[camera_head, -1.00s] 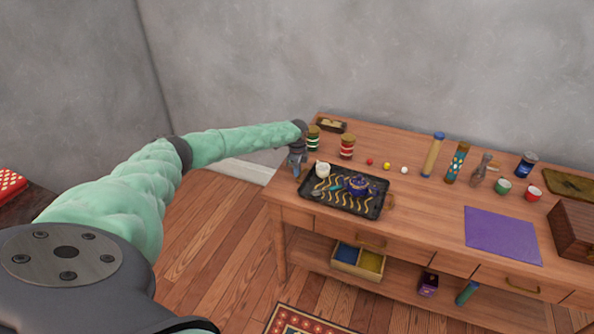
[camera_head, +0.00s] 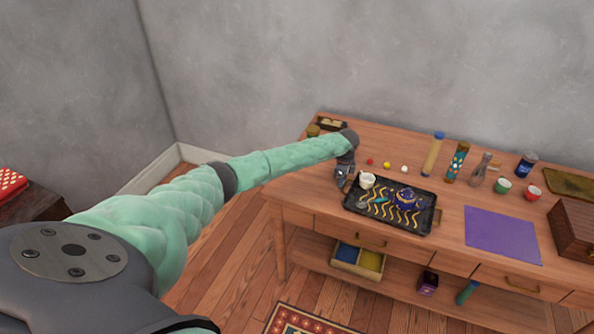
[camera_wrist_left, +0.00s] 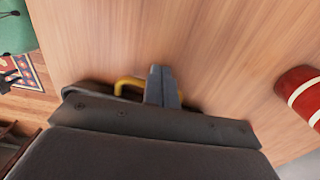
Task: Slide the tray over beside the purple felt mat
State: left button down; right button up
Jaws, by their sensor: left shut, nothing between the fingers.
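The black tray (camera_head: 420,224) with wavy yellow lines lies on the wooden table, left of the purple felt mat (camera_head: 502,235). A strip of bare tabletop separates them. On the tray are a white cup (camera_head: 367,181), a dark blue teapot (camera_head: 407,199) and small items. My left gripper (camera_head: 342,184) is shut and empty, pointing down at the tray's left end; whether it touches is unclear. In the left wrist view its closed fingers (camera_wrist_left: 163,86) are beside a yellow curved handle (camera_wrist_left: 128,84). My right gripper is not in view.
Red, yellow and white balls (camera_head: 387,165) lie behind the tray. A striped red jar (camera_wrist_left: 303,92) shows in the left wrist view.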

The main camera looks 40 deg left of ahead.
aim_at(355, 189)
pick_arm(q)
jog(key=d, duration=0.2)
jog(key=w+d, duration=0.1)
jog(key=d, duration=0.2)
jog(key=shift+w+d, duration=0.2)
jog(key=shift+d, duration=0.05)
